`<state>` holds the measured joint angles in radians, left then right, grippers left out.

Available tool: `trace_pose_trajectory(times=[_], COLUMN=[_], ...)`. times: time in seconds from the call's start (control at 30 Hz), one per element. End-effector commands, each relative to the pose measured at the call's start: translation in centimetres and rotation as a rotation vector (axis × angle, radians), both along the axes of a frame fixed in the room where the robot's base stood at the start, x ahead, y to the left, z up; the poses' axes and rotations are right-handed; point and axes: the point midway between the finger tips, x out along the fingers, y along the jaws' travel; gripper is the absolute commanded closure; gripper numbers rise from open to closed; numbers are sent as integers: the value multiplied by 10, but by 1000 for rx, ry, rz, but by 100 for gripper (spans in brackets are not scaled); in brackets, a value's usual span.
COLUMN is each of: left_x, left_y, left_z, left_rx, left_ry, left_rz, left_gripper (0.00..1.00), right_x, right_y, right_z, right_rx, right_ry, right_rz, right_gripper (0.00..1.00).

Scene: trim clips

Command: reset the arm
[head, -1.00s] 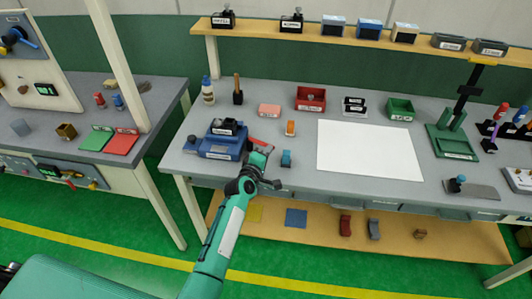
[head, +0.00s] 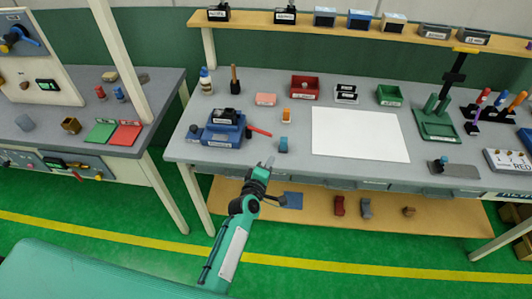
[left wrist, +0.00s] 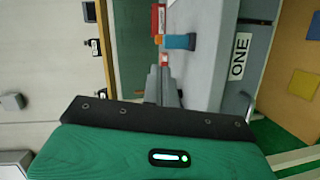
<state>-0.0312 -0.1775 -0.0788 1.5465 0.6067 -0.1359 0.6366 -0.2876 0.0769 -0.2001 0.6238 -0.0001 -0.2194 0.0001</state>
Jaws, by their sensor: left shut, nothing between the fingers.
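My left gripper (head: 268,163) is at the front edge of the grey workbench (head: 270,155), in front of the blue fixture with the red lever (head: 223,128). Its fingers are shut with nothing between them. In the left wrist view the shut fingers (left wrist: 163,72) point toward a blue block (left wrist: 180,42) on the bench top. The same blue block (head: 284,144) stands apart from the gripper in the head view. My right gripper is in neither view.
An orange block (head: 286,115), a red bin (head: 305,87), a white sheet (head: 360,135) and a green bin (head: 389,96) lie on the bench. A lower shelf (head: 320,207) carries several small parts. Green floor in front is open.

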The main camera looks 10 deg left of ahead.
Motion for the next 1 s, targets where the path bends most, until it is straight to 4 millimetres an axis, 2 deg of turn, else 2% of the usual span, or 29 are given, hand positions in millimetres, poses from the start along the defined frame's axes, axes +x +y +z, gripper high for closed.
trace_pose_trajectory(times=[0.1,0.2,0.57,0.67,0.77,0.87,1.0], left_x=[-4,-4,-3,-5,-13,-32,-79], left_y=[-2,-2,-2,-2,-3,-3,0], left_z=[1,0,0,-5,-33,-87,-183], left_rx=[0,0,0,9,61,168,370], left_ry=[0,0,0,7,45,121,258], left_rz=[0,0,0,-3,-20,-59,-155], left_gripper=[100,100,100,100,100,100,100], right_x=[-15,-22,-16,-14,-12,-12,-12], right_y=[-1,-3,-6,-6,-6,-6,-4], right_z=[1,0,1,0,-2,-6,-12], right_rx=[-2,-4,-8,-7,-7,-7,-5], right_ry=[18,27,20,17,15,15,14], right_rz=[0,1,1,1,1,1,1], right_gripper=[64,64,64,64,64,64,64])
